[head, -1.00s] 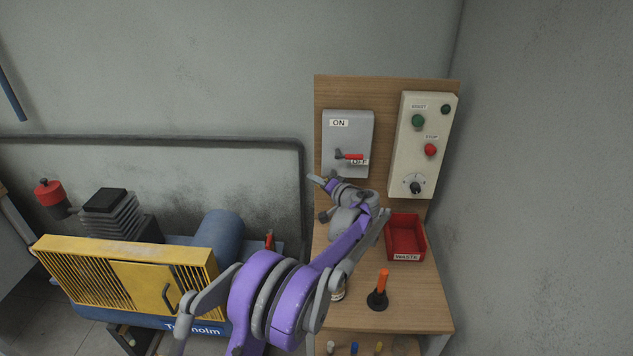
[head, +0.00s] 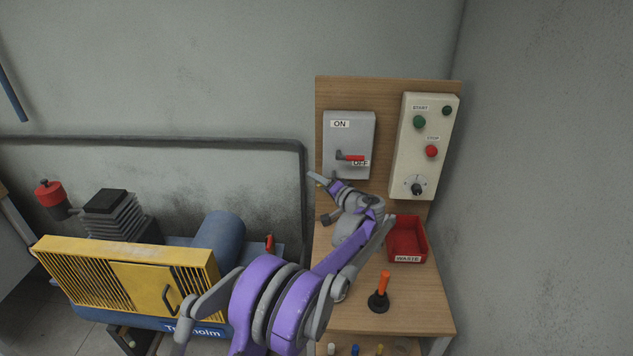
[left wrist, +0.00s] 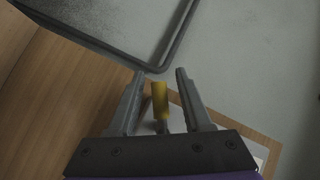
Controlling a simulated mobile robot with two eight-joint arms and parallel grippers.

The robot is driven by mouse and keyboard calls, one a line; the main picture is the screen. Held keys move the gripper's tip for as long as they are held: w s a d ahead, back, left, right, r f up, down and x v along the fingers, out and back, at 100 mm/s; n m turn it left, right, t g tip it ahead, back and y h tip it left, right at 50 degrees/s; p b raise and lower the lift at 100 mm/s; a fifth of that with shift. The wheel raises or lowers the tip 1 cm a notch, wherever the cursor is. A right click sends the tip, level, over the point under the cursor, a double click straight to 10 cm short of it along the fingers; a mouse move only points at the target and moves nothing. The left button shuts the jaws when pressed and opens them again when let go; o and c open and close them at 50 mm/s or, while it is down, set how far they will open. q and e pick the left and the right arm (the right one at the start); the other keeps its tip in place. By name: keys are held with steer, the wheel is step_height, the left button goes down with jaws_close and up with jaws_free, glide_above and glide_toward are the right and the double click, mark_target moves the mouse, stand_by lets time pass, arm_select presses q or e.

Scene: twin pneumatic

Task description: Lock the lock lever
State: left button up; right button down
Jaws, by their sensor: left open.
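A yellow lever-like handle (left wrist: 160,101) stands between the fingers of my left gripper (left wrist: 160,73) in the left wrist view. The fingers are open, with a gap on each side of the handle. In the head view my left gripper (head: 319,197) is at the left edge of the wooden panel, below the grey switch box (head: 347,136). I cannot make out the yellow handle there. The box carries a red-handled lever (head: 350,157) lying sideways beside the OFF label. My right gripper is not in view.
A control box (head: 424,148) with buttons and a dial is at the panel's right. A red waste bin (head: 406,240) and an orange-handled tool (head: 382,287) are on the wooden bench (head: 419,316). A compressor with a yellow guard (head: 125,272) stands to the left.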

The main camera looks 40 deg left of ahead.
arm_select(q)
steer(key=v, duration=1)
steer(key=shift+b, duration=0.45)
steer(key=shift+a, duration=0.15)
steer(key=s+d+f+h, duration=0.5)
steer(key=s+d, duration=0.1)
steer(key=s, duration=0.5)
steer(key=s+d+f+m+h, duration=0.1)
steer(key=s+d+f+h, duration=0.3)
steer(key=s+d, duration=0.3)
steer(key=s+d+f+m+h, duration=0.1)
steer(key=s+d+f+h, duration=0.4)
steer(key=s, duration=1.1)
steer(key=shift+d+f+h, duration=0.4)
steer(key=shift+d+h, duration=0.2)
steer(key=shift+d, duration=0.5)
